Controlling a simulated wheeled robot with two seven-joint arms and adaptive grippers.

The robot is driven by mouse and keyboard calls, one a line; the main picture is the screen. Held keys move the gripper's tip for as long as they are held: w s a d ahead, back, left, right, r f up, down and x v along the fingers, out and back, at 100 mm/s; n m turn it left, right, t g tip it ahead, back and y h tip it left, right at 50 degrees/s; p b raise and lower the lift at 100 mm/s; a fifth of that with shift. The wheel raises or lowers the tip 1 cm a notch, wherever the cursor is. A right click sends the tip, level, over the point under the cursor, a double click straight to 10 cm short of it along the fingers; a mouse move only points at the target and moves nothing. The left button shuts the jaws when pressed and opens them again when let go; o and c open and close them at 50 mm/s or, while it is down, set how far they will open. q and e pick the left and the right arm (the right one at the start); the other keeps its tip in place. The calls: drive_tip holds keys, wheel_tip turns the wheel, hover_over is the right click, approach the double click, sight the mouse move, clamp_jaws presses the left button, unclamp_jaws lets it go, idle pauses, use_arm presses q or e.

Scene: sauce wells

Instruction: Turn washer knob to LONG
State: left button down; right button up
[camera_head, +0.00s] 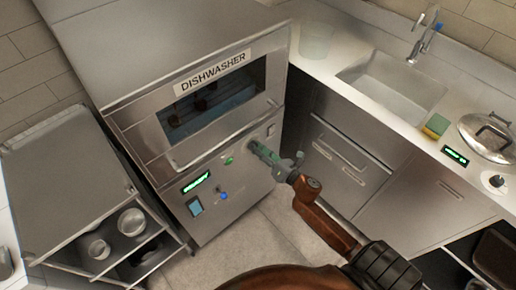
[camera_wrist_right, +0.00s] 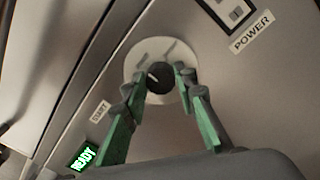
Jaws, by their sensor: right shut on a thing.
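The dishwasher (camera_head: 235,190) is a steel machine with a label reading DISHWASHER and a front control panel. Its knob (camera_wrist_right: 157,78) is a dark round dial with a light pointer mark on a pale disc, in the right wrist view. My right gripper (camera_head: 256,148) reaches the panel from the right. In the right wrist view its green-padded fingers (camera_wrist_right: 160,88) stand on both sides of the knob, shut on it. The pointer mark is towards the knob's upper left. The markings around the disc are too small to read. My left gripper is not in view.
The panel has a green READY display (camera_wrist_right: 84,156), a START label (camera_wrist_right: 99,112), a POWER label (camera_wrist_right: 252,32) and a blue button (camera_head: 223,196). A steel rack with pots (camera_head: 131,222) stands left. The sink (camera_head: 392,88) and a lidded pan (camera_head: 487,136) are right.

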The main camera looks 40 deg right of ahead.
use_arm(q)
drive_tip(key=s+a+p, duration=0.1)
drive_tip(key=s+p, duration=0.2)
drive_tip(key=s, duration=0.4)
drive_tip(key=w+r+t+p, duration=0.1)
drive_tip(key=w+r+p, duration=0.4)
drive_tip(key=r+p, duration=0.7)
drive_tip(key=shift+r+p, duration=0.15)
drive_tip(key=shift+p, duration=0.3)
use_arm(e)
drive_tip(key=shift+a+f+m+t+h, duration=0.1)
drive_tip(key=shift+m+h, duration=0.25)
drive_tip(key=shift+m, duration=4.5)
drive_tip(key=shift+a+f+m+t+h, duration=0.15)
drive_tip(key=shift+m+h, duration=0.15)
drive_tip(key=shift+m, duration=4.5)
drive_tip(key=shift+d+f+m+t+h, duration=0.1)
drive_tip(key=shift+m+h, duration=0.25)
drive_tip(key=shift+m, duration=4.5)
drive_tip(key=o, duration=1.2)
drive_tip(key=shift+c, duration=0.2)
